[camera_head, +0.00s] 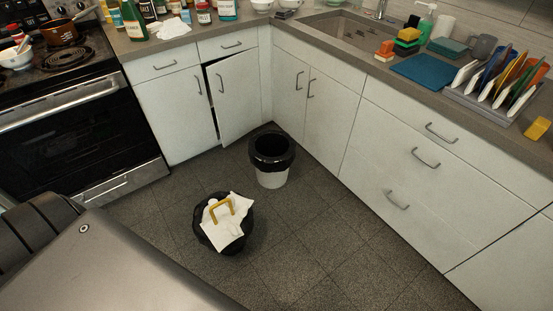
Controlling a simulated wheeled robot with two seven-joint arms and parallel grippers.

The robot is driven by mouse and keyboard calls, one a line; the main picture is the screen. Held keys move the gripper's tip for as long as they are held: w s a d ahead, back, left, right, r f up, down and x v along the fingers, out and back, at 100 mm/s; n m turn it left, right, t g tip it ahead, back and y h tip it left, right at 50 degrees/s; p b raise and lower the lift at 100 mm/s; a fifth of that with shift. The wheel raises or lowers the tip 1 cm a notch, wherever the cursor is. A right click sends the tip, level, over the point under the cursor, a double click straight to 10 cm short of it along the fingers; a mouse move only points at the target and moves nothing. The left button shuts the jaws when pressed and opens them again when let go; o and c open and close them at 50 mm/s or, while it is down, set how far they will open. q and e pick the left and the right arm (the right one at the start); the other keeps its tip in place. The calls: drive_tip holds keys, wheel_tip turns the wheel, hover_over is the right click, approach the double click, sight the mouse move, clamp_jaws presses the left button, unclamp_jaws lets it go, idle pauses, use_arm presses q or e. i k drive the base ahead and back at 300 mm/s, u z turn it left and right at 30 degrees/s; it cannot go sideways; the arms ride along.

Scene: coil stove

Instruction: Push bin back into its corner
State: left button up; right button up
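A white bin (272,178) with a black liner folded over its rim stands upright on the floor, a little out from the inner corner of the cabinets. It looks empty, but its bottom inside is dark. In front of it and to the left, a full black bag (205,235) sits on the floor, with crumpled white paper (224,232) and a yellow bent piece (224,207) on top. The bag and the bin are apart. Neither of my grippers shows in the head view.
One lower cabinet door (238,105) left of the corner stands slightly ajar. An oven (70,135) is at the left and drawers (415,160) line the right. The tiled floor (330,240) is clear right of the bag. Dishes and bottles crowd the counters.

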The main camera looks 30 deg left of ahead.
sight(272, 181)
drive_tip(key=u, duration=0.45)
drive_tip(key=i, duration=0.9)
drive_tip(key=z, duration=0.15)
